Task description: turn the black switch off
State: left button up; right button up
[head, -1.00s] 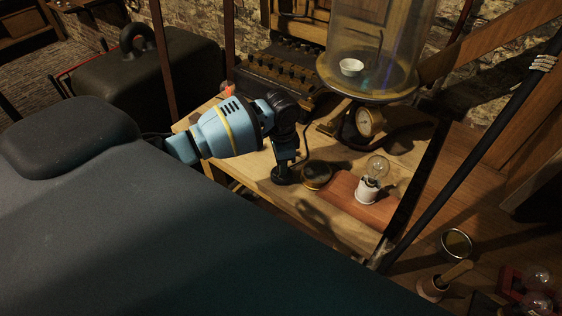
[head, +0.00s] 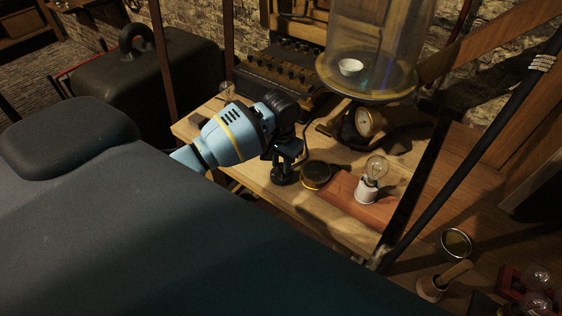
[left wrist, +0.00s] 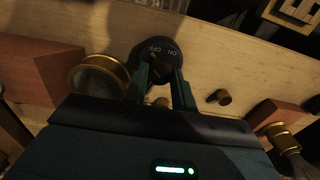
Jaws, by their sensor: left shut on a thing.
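The black switch (head: 282,178) is a round black base on the wooden table. In the left wrist view the switch (left wrist: 171,51) shows the labels OFF and ON on its face. My left gripper (head: 284,160) reaches down onto it from above. In the left wrist view the two fingers of my left gripper (left wrist: 161,80) stand on either side of the switch's middle, shut on its knob. The knob is mostly hidden between the fingers, and I cannot tell which label it points to. My right gripper is not in view.
A brass-rimmed round gauge (head: 316,175) is close beside the switch. A bulb (head: 377,167) stands in a white socket on a reddish wooden block (head: 340,189). A glass bell jar (head: 378,45) stands behind. A black diagonal pole (head: 470,150) crosses at the right.

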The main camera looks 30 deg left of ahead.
aim_at(281, 165)
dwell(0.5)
pick_arm(q)
jog(key=o, duration=1)
notch_tip(281, 165, up, 8)
jog(key=shift+f, duration=0.1)
